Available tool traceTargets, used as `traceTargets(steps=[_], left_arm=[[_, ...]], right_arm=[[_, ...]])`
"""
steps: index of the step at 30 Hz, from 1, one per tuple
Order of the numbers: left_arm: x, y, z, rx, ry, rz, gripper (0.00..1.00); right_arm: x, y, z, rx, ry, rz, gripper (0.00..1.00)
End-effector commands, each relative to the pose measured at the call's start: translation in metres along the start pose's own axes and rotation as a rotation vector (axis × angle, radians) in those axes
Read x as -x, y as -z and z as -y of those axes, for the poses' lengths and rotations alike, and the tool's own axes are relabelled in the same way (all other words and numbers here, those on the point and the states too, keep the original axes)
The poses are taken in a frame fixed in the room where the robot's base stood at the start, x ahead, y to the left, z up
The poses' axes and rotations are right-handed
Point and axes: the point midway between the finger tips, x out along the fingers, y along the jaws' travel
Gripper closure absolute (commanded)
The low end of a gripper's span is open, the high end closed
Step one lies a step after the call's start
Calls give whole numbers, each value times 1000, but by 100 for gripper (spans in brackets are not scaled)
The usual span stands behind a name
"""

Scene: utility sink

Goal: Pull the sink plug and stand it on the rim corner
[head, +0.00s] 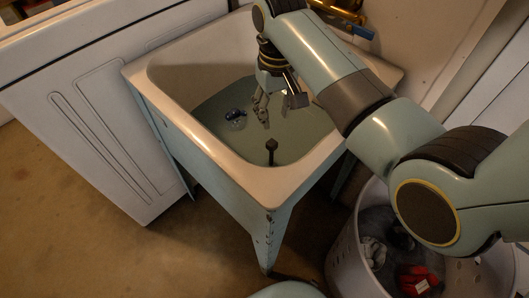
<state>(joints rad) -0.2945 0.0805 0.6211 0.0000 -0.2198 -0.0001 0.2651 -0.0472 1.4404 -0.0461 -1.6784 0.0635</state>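The utility sink (256,182) has a pale rim and holds greenish water. A dark upright piece with a knobbed top (271,147), which looks like the sink plug, stands in the water near the front corner; its lower end is hard to make out. My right gripper (278,112) hangs over the basin, behind the plug and apart from it in the picture. Its fingers are spread and nothing shows between them. The near rim corner (271,196) is bare. My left gripper is not in view.
A small dark blue object (235,115) sits in the water left of the gripper. A brass-coloured faucet (345,15) is at the back. A white appliance (95,110) stands left of the sink, and a laundry basket (345,262) with clothes stands at lower right.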

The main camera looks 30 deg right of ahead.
Motion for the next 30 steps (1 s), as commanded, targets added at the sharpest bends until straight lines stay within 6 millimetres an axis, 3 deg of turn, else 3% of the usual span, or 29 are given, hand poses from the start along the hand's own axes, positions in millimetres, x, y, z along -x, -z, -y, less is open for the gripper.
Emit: traceTargets(steps=[1,14,19,24,30], left_arm=[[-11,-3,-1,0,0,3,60],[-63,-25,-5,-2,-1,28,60],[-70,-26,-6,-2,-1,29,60],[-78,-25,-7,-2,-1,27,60],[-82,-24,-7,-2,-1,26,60]], right_arm=[[-12,-1,0,0,0,3,62],[-71,-5,0,0,-1,15,62],[-87,-6,0,0,-1,18,62],[-116,-6,0,0,-1,18,62],[-132,-6,-1,0,-1,16,62]])
